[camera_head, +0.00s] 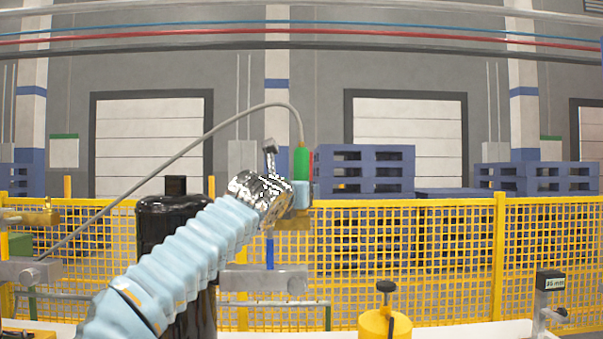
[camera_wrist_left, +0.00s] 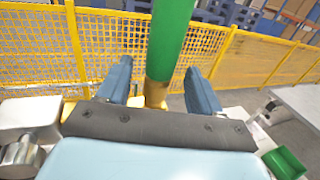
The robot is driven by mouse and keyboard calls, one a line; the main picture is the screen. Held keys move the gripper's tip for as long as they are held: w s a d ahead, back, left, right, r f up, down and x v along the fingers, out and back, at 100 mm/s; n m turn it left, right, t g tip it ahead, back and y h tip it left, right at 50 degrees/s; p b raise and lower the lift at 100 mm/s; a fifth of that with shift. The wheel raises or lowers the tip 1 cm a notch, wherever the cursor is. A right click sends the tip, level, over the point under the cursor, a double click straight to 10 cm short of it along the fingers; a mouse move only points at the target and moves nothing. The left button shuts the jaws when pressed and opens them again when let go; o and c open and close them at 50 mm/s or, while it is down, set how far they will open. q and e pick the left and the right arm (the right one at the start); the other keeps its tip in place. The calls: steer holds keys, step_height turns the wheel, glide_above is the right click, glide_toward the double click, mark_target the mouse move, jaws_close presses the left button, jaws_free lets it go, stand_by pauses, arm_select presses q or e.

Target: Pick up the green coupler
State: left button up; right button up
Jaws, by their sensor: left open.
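The green coupler (camera_head: 301,163) stands upright in the head view, with a grey hose looping from its top to the left. In the left wrist view the green coupler (camera_wrist_left: 172,38) has a brass lower part and rises between the fingers. My left gripper (camera_head: 299,195) is at the coupler's lower end. In the wrist view my left gripper (camera_wrist_left: 158,86) is open, one finger on each side of the brass part, with gaps visible. The coupler's foot is hidden behind the gripper's body. My right gripper is not in view.
A black tank (camera_head: 170,222) stands behind my left arm. A yellow weight-like object (camera_head: 384,324) and a small gauge with a display (camera_head: 550,282) are at the lower right. A yellow mesh fence (camera_head: 420,255) runs behind, with blue pallets (camera_head: 365,168) beyond. A green part (camera_wrist_left: 284,163) lies lower right.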

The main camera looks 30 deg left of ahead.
arm_select(q)
steer(key=shift+w+a, duration=0.15)
steer(key=shift+w, duration=0.35)
jaws_close()
steer(key=shift+r, duration=0.1)
